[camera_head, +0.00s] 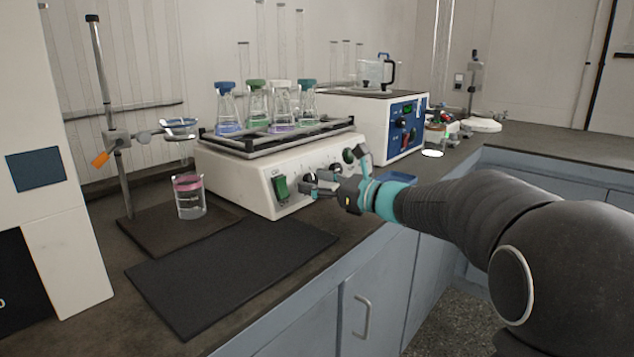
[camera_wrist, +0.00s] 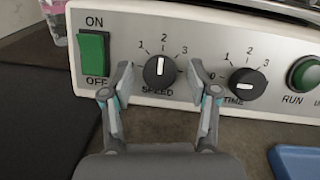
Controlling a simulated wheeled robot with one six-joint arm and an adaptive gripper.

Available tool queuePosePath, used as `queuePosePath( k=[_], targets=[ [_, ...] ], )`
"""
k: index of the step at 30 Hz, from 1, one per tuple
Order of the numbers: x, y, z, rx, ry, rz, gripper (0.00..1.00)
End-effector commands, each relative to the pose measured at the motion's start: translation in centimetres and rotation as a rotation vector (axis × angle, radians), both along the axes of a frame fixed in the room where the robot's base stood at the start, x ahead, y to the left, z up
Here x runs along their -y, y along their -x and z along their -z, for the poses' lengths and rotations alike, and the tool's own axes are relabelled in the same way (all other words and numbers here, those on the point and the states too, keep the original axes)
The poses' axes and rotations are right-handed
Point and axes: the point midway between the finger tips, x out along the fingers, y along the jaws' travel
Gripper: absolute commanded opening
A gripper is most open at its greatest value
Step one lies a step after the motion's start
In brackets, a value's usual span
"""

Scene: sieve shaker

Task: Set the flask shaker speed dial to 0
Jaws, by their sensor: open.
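The flask shaker (camera_head: 232,172) is a white box on the bench, with several stoppered flasks on its top tray. Its black speed dial (camera_wrist: 152,78) is in the wrist view, its white pointer upright toward the 2. The marks 1, 2 and 3 show around it; its 0 is not visible, with my left finger near that side. My gripper (camera_wrist: 163,78) is open, with one finger on each side of the speed dial; I cannot tell whether they touch it. In the head view my gripper (camera_head: 322,187) is at the shaker's front panel.
The green ON/OFF switch (camera_wrist: 93,54) is left of the speed dial. The time dial (camera_wrist: 246,90), pointer horizontal, is close to my right finger. The green RUN button (camera_wrist: 304,74) is farther right. A black mat (camera_head: 230,275) lies in front; a beaker (camera_head: 189,200) stands left.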

Motion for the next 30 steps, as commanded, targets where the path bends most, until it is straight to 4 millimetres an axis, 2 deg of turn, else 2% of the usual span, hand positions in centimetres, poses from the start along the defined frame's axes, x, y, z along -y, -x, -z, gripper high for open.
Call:
queuePosePath(
  k=[4, 11, 12, 22, 30],
  targets=[
    [0.02, 0.01, 0.01, 0.000, 0.000, 0.000, 0.60],
    [0.03, 0.01, 0.02, 0.000, 0.000, 0.000, 0.02],
    [0.04, 0.02, 0.02, 0.000, 0.000, 0.000, 0.00],
    [0.08, -0.05, 0.16, 0.031, 0.026, -0.014, 0.00],
    [0.12, -0.15, 0.26, 0.156, 0.121, -0.072, 0.00]
  ],
)
